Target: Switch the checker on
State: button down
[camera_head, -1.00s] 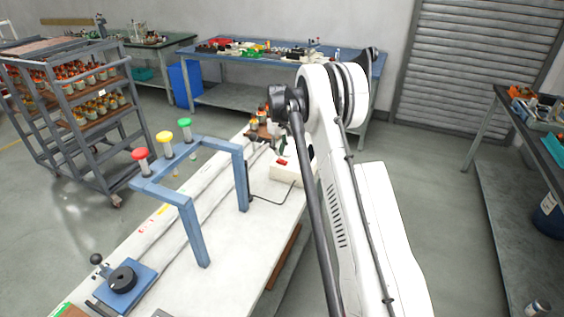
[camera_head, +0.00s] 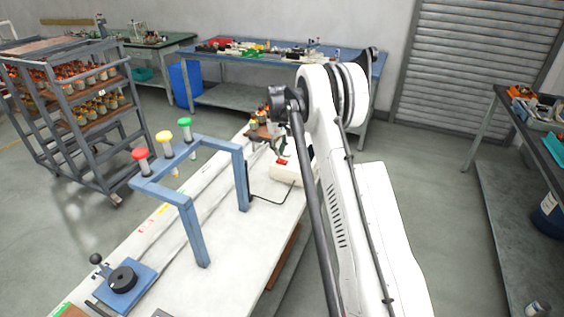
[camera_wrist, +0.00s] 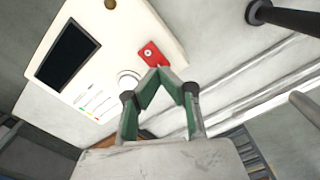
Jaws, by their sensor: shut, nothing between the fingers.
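The checker (camera_wrist: 105,55) is a cream box with a dark screen, coloured marks, a round white knob and a red switch (camera_wrist: 152,54). In the wrist view it fills the upper left. In the head view the checker (camera_head: 287,175) sits on the white bench's right side, its red switch facing up. My gripper (camera_wrist: 160,72) is shut and empty, its green fingertips meeting at the red switch's lower edge in the picture. I cannot tell whether they touch it. In the head view the gripper is a small green-and-dark shape just above the checker, partly hidden by my arm.
A blue frame (camera_head: 188,193) with red, yellow and green buttons stands on the white bench (camera_head: 232,270) left of the checker. A black cable runs from the checker toward the frame. A blue fixture (camera_head: 125,285) sits at the near end. Orange-topped parts stand behind the checker.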

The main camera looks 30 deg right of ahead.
aim_at(279, 160)
jog(key=shift+f+b, duration=0.9)
jog(key=shift+f, duration=0.35)
dwell(0.7)
jog(key=shift+r+p, duration=0.85)
jog(key=shift+r, duration=2.65)
